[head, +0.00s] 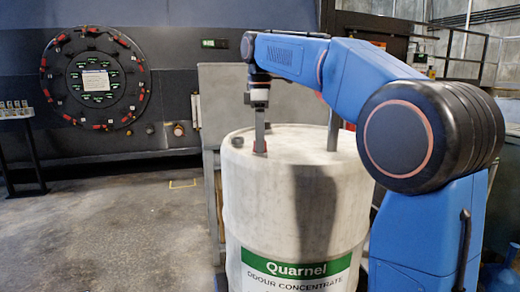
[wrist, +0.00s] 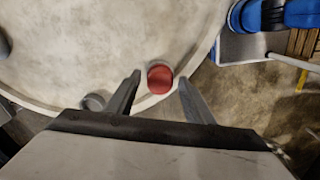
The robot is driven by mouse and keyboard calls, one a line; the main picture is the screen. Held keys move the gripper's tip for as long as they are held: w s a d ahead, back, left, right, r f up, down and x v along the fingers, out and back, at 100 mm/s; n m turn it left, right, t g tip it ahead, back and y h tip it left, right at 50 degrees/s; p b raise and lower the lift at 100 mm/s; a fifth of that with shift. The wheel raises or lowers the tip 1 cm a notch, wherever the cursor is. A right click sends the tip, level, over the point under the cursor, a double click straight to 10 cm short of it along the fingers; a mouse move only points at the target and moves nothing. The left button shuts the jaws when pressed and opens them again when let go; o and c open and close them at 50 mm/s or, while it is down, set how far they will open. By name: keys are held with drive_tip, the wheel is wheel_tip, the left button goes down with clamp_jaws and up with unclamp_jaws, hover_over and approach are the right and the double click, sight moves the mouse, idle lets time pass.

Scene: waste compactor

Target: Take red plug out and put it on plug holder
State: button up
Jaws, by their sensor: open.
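The red plug (wrist: 160,77) sits in the top of the pale drum (head: 300,200), near the rim. In the head view only a small red bit of it (head: 262,151) shows at my fingertips. My gripper (wrist: 159,84) points down at the drum top and is open. In the wrist view its two fingers stand on either side of the plug, with a visible gap on each side. I cannot tell from these views how far down the fingers reach beside the plug. I cannot make out the plug holder for sure in either view.
A grey cap (head: 237,141) sits on the drum top near its left edge. An upright grey post (head: 333,130) stands at the right of the drum top. A grey panel (head: 222,100) stands behind the drum. The floor (head: 120,225) at left is clear.

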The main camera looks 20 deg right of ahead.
drive_tip(key=m, duration=0.7)
drive_tip(key=shift+m, duration=0.4)
drive_tip(key=m, duration=0.6)
drive_tip(key=shift+m, duration=0.4)
drive_tip(key=shift+c, duration=0.6)
drive_tip(key=c, duration=1)
drive_tip(key=n, duration=0.5)
drive_tip(key=shift+c, duration=0.2)
drive_tip(key=n, duration=0.5)
